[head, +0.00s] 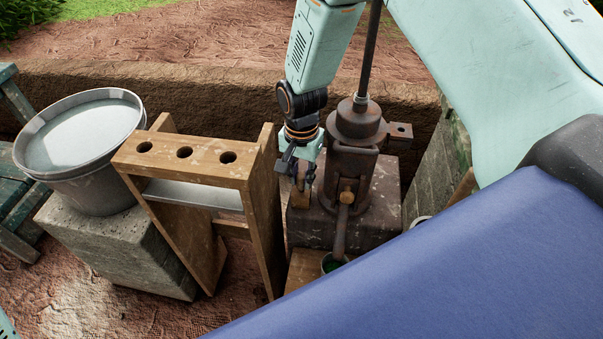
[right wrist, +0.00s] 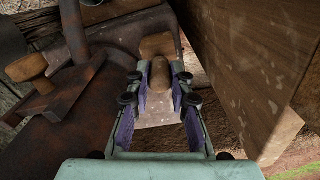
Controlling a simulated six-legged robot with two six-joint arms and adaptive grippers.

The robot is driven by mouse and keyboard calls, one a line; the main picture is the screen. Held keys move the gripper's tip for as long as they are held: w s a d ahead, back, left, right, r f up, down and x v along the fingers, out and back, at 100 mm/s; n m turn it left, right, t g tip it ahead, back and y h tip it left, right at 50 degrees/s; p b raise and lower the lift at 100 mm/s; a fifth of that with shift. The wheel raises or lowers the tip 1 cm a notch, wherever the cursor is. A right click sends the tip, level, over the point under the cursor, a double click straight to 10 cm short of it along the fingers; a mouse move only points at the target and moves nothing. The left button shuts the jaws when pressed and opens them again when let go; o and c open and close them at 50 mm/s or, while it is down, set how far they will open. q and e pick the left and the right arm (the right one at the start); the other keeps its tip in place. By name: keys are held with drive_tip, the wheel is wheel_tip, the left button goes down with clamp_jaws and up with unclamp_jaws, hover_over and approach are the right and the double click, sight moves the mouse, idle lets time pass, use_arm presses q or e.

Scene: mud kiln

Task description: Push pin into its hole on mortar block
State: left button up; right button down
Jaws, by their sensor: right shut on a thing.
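The pin (right wrist: 160,76) is a short, rounded wooden piece between the fingers of my right gripper (right wrist: 159,78) in the right wrist view. My right gripper (head: 301,177) is shut on it, low beside the rusty cylinder, in the head view. Part of the pin (head: 300,198) shows below the fingers. The mortar block (head: 376,205) is the dark, stained block under the cylinder, and the pin is over its left part. The hole is hidden, and I cannot tell how deep the pin sits. My left gripper is out of view.
The rusty cylinder (head: 353,150) with a rod and wooden knob (head: 347,197) stands close right of the gripper. A wooden rack (head: 194,168) with three holes stands close left. A grey bucket (head: 78,145) stands on a stone block (head: 120,245) farther left. A mud wall runs behind.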

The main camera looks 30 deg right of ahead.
drive_tip(key=shift+f+b, duration=0.35)
drive_tip(key=shift+f, duration=0.35)
drive_tip(key=c, duration=1.1)
unclamp_jaws()
drive_tip(key=shift+r, duration=0.1)
wheel_tip(320, 180, up, 12)
